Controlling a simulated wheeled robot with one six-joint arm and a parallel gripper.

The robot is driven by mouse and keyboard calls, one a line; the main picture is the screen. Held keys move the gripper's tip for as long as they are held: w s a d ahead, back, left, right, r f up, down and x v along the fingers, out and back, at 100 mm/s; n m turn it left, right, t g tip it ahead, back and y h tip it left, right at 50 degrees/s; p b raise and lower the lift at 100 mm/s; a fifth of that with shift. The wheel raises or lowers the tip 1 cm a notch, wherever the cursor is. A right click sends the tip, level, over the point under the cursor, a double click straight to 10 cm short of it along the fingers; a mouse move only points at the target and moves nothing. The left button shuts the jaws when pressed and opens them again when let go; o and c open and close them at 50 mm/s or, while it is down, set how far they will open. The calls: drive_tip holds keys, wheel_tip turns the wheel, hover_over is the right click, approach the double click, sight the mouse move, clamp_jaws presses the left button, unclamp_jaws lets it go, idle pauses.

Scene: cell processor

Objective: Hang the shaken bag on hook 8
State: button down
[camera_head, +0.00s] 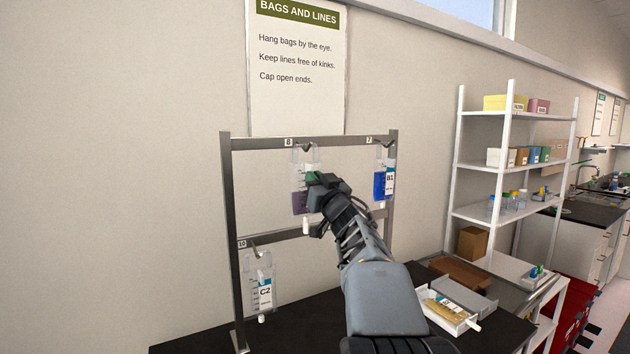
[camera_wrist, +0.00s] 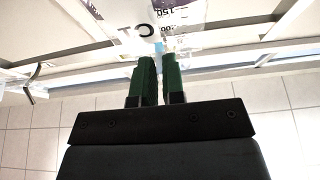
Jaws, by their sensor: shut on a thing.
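My gripper (camera_head: 314,177) is shut on a clear bag (camera_head: 299,201) with purple liquid, in front of the metal rack's top bar. The bag hangs upright with its top close to hook 8 (camera_head: 304,147). I cannot tell whether its eye is around the hook. The gripper and its green fingers hide part of the bag. In the wrist view, the green fingers (camera_wrist: 158,62) are close together at the bag (camera_wrist: 183,14), whose printed scale shows upside down at the top edge.
A blue bag B1 (camera_head: 379,186) hangs on hook 7 to the right. Bag C2 (camera_head: 258,284) hangs on hook 10 lower left. A tray with a yellow bag (camera_head: 447,309) lies on the black bench (camera_head: 300,310). White shelves (camera_head: 506,168) stand at right.

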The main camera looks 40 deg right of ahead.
drive_tip(key=c, duration=0.7)
unclamp_jaws()
drive_tip(key=shift+o, duration=0.2)
drive_tip(key=b+v, duration=0.2)
drive_tip(key=v, duration=0.5)
idle(1.2)
